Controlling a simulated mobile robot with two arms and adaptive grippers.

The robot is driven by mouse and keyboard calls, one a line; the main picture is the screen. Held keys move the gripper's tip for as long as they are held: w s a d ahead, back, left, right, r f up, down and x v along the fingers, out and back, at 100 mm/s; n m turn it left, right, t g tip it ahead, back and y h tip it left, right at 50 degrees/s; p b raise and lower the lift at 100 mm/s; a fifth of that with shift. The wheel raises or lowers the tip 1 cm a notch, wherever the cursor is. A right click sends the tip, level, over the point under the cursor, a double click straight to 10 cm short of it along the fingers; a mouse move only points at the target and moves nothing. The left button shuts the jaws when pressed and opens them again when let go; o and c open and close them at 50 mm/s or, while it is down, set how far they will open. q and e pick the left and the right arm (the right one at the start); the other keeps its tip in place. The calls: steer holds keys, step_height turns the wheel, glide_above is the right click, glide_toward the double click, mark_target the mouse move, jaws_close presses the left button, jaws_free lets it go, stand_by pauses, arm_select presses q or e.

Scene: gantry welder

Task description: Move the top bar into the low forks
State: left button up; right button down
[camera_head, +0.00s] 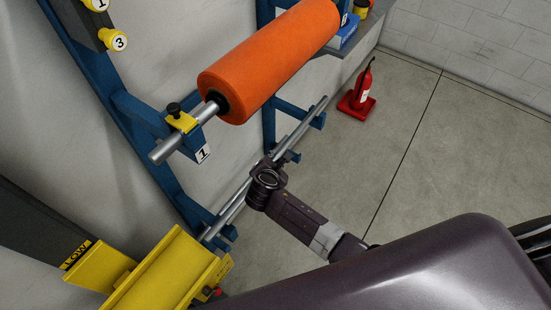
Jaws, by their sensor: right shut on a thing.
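A silver bar (165,149) carrying an orange roll (268,62) lies across blue wall brackets at the upper middle. A yellow clamp (182,122) with a black knob sits over its near end, above a "1" label. A second, bare silver bar (237,203) runs lower, along the lower blue bracket arms (310,116). My right gripper (262,170) is at the middle of this lower bar and is shut on it; its fingertips are largely hidden. A "LOW" label (77,254) marks a yellow part at the lower left. My left gripper is not in view.
A yellow channel-shaped part (170,272) stands at the lower left, near the lower bar's near end. The grey floor (430,150) on the right is clear.

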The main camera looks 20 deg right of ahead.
steer(key=shift+f+b, duration=0.35)
steer(key=shift+f, duration=0.05)
steer(key=shift+f+b, duration=0.3)
steer(key=shift+f, duration=0.2)
steer(key=shift+f, duration=0.3)
steer(key=shift+f+b, duration=0.75)
steer(key=shift+f, duration=0.25)
